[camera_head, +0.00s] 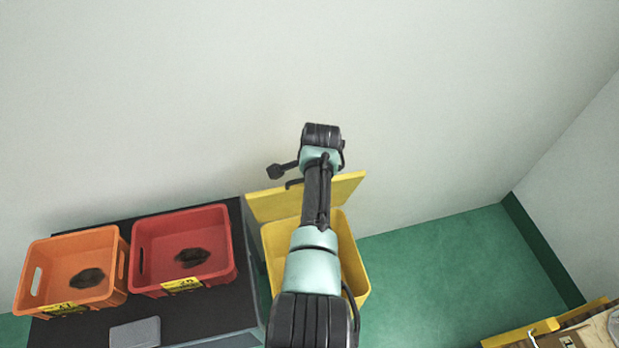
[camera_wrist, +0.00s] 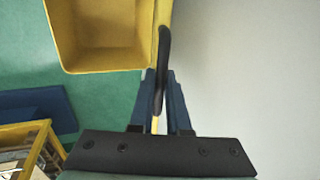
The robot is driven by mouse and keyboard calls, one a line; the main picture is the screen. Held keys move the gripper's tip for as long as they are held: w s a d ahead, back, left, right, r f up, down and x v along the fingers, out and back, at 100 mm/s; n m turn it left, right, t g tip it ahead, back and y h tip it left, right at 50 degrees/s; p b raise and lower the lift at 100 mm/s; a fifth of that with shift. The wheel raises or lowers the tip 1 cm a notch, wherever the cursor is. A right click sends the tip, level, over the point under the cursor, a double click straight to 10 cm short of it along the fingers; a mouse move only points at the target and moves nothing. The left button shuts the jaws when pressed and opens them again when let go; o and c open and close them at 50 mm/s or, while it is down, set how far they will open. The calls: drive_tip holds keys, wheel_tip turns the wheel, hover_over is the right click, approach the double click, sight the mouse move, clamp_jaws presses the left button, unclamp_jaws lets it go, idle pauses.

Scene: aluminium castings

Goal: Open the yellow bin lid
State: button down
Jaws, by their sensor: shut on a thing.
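The yellow bin (camera_head: 352,262) stands against the wall, with its inside open to view. Its yellow lid (camera_head: 345,188) is swung up at the back, close to the wall. My arm crosses in front of the bin and hides part of the lid. In the wrist view the open bin (camera_wrist: 100,68) is at the upper left, and the lid shows nearly edge-on beside it. My gripper (camera_wrist: 161,80) is shut on the black lid handle (camera_wrist: 164,48), which runs between its two fingers. The fingers are mostly hidden behind my arm in the head view.
An orange crate (camera_head: 30,290) and a red crate (camera_head: 146,292), each with a dark casting, sit on a dark table (camera_head: 75,332) left of the bin. A grey flat box (camera_head: 135,332) lies in front. Green floor (camera_head: 440,260) is clear at right; a yellow-edged station (camera_head: 520,335) stands lower right.

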drive_tip(key=c, duration=0.9)
unclamp_jaws()
drive_tip(key=v, duration=1.3)
drive_tip(key=shift+w+r, duration=0.1)
